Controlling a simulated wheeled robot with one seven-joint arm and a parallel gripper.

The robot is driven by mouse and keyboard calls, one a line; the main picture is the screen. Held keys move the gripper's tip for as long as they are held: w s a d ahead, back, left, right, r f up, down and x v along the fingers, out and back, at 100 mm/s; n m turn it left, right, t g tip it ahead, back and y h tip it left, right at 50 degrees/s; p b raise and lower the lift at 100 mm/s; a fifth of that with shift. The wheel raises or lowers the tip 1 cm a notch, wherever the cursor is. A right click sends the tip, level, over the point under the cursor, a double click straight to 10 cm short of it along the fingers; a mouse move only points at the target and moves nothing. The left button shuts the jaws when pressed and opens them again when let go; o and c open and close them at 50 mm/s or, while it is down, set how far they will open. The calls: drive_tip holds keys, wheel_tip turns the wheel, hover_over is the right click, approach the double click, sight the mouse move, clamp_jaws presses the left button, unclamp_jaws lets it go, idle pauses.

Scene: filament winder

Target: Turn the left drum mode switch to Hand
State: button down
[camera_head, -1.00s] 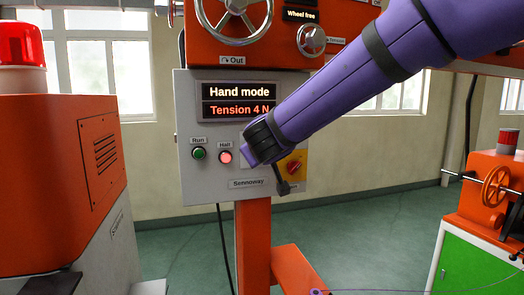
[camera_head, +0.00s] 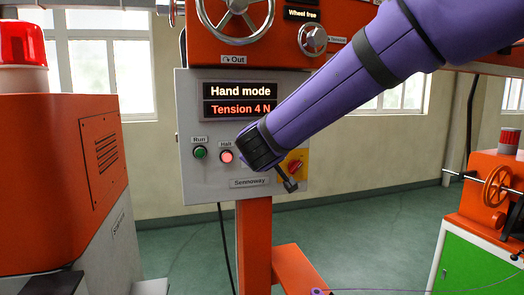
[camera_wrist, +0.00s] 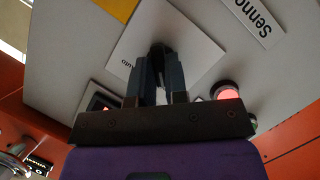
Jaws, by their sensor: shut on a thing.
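The mode switch is a small black knob (camera_wrist: 157,49) on a white square plate (camera_wrist: 190,38), seen in the wrist view. My gripper (camera_wrist: 158,66) has its two fingers closed around the knob. In the head view my gripper's end (camera_head: 254,150) is against the grey control panel (camera_head: 207,183) and hides the switch. The panel's display (camera_head: 238,91) reads "Hand mode" above "Tension 4 N".
A green Run button (camera_head: 200,153) and a lit red Halt button (camera_head: 227,156) are left of my gripper. A red rotary switch on a yellow plate (camera_head: 301,157) is close on the right. A handwheel (camera_head: 235,17) is above. An orange cabinet (camera_head: 55,165) stands at the left.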

drive_tip(key=c, duration=1.1)
unclamp_jaws()
drive_tip(key=shift+w+d, duration=0.1)
drive_tip(key=shift+c, duration=0.2)
drive_tip(key=v, duration=1)
drive_tip(key=shift+s, duration=0.35)
drive_tip(key=shift+r, duration=0.1)
drive_tip(key=s+d+r+m+g+y, duration=0.1)
drive_tip(key=s+d+y, duration=0.15)
drive_tip(key=d, duration=0.25)
drive_tip(key=s+d+r+g+y, duration=0.1)
drive_tip(key=s+d+r+y, duration=0.15)
drive_tip(key=d, duration=0.35)
drive_tip(key=s+d+f+m+g+h, duration=0.2)
drive_tip(key=s+d+f+m+g, duration=0.2)
drive_tip(key=s+d, duration=0.5)
drive_tip(key=s+d+f+m+g+h, duration=0.3)
drive_tip(key=s+d+f+m, duration=0.1)
drive_tip(key=s+d+f, duration=0.4)
drive_tip(key=shift+s+d+m+g, duration=0.35)
drive_tip(key=shift+s+d, duration=0.25)
drive_tip(key=shift+s, duration=0.3)
